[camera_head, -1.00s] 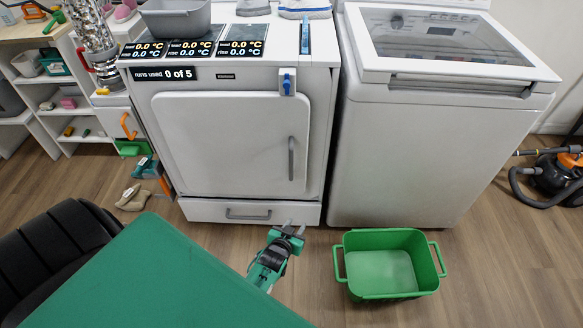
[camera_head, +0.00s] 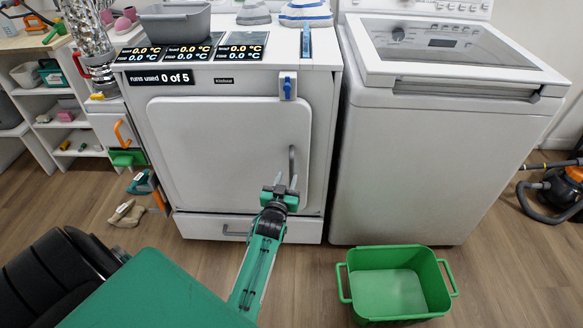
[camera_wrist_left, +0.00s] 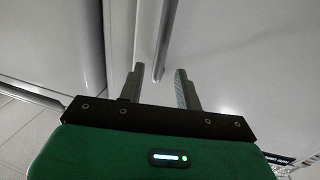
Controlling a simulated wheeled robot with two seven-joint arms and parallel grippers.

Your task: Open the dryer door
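The dryer door (camera_head: 222,150) is a white panel on the front of the dryer, and it is closed. Its grey vertical bar handle (camera_head: 291,163) is at the door's right side. My left gripper (camera_head: 281,181) is in front of the door at the handle's lower end. In the left wrist view the fingers (camera_wrist_left: 156,88) are spread apart, with the handle (camera_wrist_left: 166,42) lying between their tips and not gripped. I cannot tell whether either finger touches it. My right gripper is not in view.
A washing machine (camera_head: 440,150) stands close to the right of the dryer. A green basket (camera_head: 395,290) is on the floor in front. Shelves (camera_head: 60,125) stand at the left.

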